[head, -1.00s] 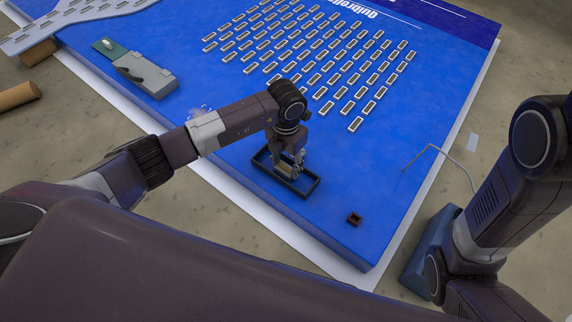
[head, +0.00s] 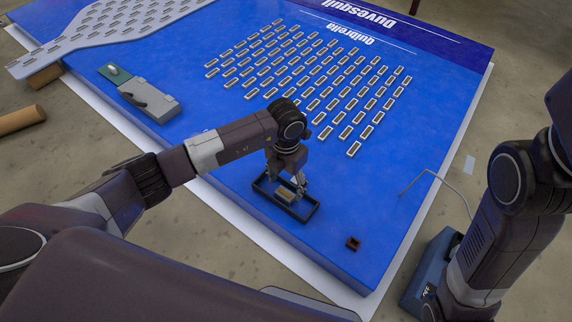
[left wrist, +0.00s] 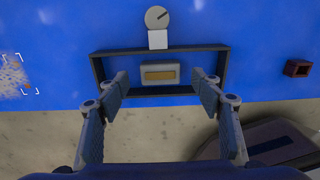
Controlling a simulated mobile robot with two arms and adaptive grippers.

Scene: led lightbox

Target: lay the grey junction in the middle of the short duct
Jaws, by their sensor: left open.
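A dark rectangular open frame (head: 310,214), possibly the short duct, lies on the blue panel; it also shows in the left wrist view (left wrist: 93,75). Inside it lies a small grey block with a yellow-orange middle (left wrist: 160,74), possibly the grey junction, seen also in the head view (head: 287,193). My right gripper is out of view.
Rows of small modules (head: 345,90) cover the panel's middle. A small dark red box (head: 353,243) stands near the front corner. A grey box with a dark handle (head: 150,98) is at the left. A blue box (head: 432,262) and thin wire (head: 430,171) are at the right.

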